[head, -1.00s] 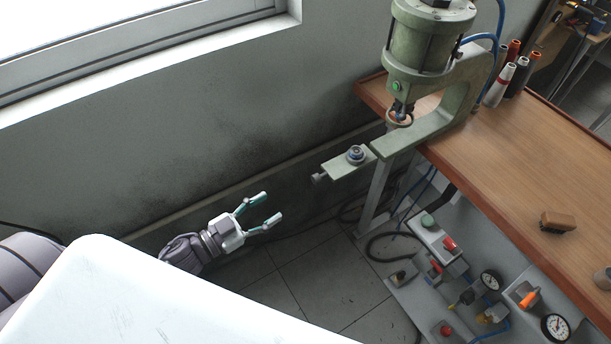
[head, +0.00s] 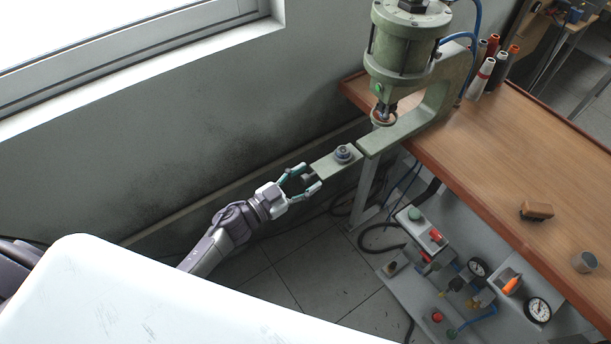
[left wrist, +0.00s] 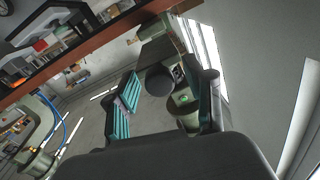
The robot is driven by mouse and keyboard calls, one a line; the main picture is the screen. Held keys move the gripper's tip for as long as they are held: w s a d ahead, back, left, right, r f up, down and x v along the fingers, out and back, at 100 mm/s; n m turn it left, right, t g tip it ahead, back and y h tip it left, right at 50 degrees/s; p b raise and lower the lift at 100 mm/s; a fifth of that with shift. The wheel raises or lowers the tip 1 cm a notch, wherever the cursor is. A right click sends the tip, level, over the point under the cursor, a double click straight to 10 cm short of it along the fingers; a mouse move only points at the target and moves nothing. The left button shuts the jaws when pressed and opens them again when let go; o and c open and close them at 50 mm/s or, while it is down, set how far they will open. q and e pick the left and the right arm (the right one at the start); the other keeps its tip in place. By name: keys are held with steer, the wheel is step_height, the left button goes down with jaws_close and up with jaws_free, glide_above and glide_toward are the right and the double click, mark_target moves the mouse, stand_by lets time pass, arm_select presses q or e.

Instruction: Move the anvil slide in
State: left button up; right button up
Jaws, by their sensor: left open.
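The anvil slide (head: 330,166) is a flat green plate sticking out to the left from the base of the green pneumatic press (head: 405,50). A round grey anvil (head: 343,154) sits on top of it. A dark round knob (head: 307,177) is on its outer end. My left gripper (head: 306,181) is open, with its teal-padded fingers on either side of the knob. In the left wrist view the dark knob (left wrist: 159,80) shows between the open fingers (left wrist: 165,98). I cannot tell whether the fingers touch it. My right gripper is not in view.
The wooden bench (head: 480,140) carries thread cones (head: 482,78), a brush (head: 537,211) and a grey cylinder (head: 585,262). Below it is a panel with gauges (head: 538,310) and hoses. A white surface (head: 110,300) fills the lower left. The wall runs behind the slide.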

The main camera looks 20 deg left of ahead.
mark_target(346, 156)
arm_select(q)
steer(key=shift+w, duration=0.1)
jaws_close()
stand_by(0.3)
steer(key=shift+d, duration=0.1)
steer(key=b+x, duration=0.2)
steer(key=x, duration=1)
steer(key=shift+w+d, duration=0.15)
steer(key=shift+d, duration=0.3)
